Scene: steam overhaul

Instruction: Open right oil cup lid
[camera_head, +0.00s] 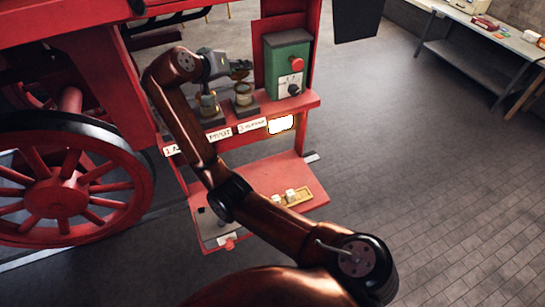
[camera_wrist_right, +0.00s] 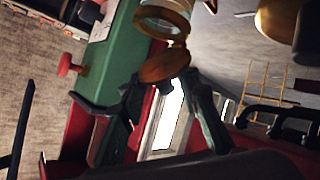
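The right oil cup (camera_head: 243,98), a small glass cup with brass bands, stands on the red shelf left of the green box. In the right wrist view its brass-rimmed glass body (camera_wrist_right: 163,18) is at the top. Its round brass lid (camera_wrist_right: 165,66) hangs off a small hinge and stands swung away from the cup mouth. My right gripper (camera_head: 240,69) is just above the cup. In the wrist view its fingers (camera_wrist_right: 163,92) are spread, with the lid just beyond and between the tips; contact is unclear. My left gripper is not in view.
Another oil cup (camera_head: 208,104) stands to the left, partly behind my right arm. The green box (camera_head: 286,62) with a red button (camera_head: 297,62) is close on the right. A lower red shelf (camera_head: 262,180) holds a small yellow tray (camera_head: 297,199).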

